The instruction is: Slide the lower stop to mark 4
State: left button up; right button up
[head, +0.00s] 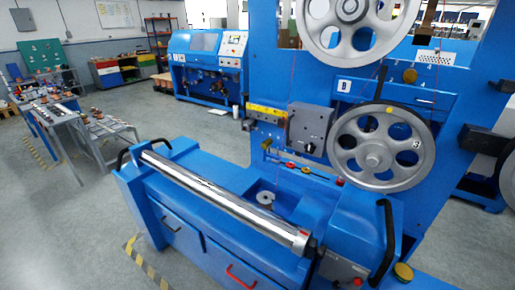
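A tall blue machine frame (243,62) stands at the right. It carries a silver spoked upper pulley (348,42), cut by the top edge, and a silver spoked lower pulley (375,160). Small red and yellow knobs (290,166) show on a ledge left of the lower pulley. I cannot tell which part is the lower stop, and the scale marks are too small to read surely. Neither of my grippers is in view.
A silver roller (220,197) lies across the blue base, with black handles (385,243) at its ends. A grey box (310,127) and a yellow bar (267,112) sit left of the lower pulley. Grey floor (60,215) is open at the left, near cluttered workbenches (105,130).

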aim_at(265, 144)
jog(key=i+j+z, duration=0.1)
jog(key=i+j, duration=0.15)
jog(key=j, duration=0.2)
jog(key=i+j+z, duration=0.15)
jog(key=j, duration=0.3)
jog(key=i+j+z, duration=0.1)
jog(key=i+j, duration=0.15)
jog(key=j, duration=0.2)
jog(key=i+j+z, duration=0.15)
jog(key=j, duration=0.35)
jog(key=i+j+z, duration=0.1)
jog(key=j, duration=0.4)
jog(key=i+j+z, duration=0.1)
jog(key=j, duration=0.4)
jog(key=i+j+z, duration=0.15)
jog(key=j, duration=0.4)
jog(key=i+j+z, duration=0.1)
jog(key=j, duration=0.45)
jog(key=l, duration=0.2)
